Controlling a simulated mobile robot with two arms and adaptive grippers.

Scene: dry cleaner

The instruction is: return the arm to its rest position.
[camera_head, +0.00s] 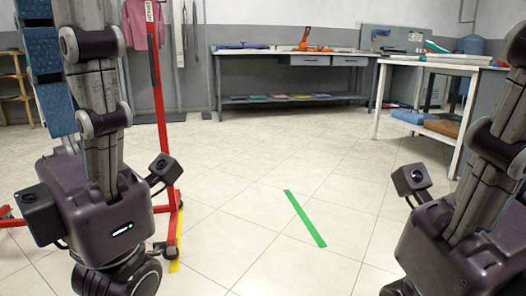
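My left gripper (95,150) stands upright at the left of the head view, very close to the camera. Its dark purple housing is low, with grey finger links rising from it and a blue textured part beside them. The tips are cut off at the top. My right gripper (480,190) is upright at the right edge and only partly in frame. Its links run out of the picture. I see no object held in either one, but the fingertips are hidden, so how far they are open does not show.
A red stand (160,100) rises just behind my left gripper. A grey workbench (235,75) stands at the back wall. A white table (430,66) with a lower shelf is at the right. A green floor strip (305,217) lies on the clear tiled floor between my arms.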

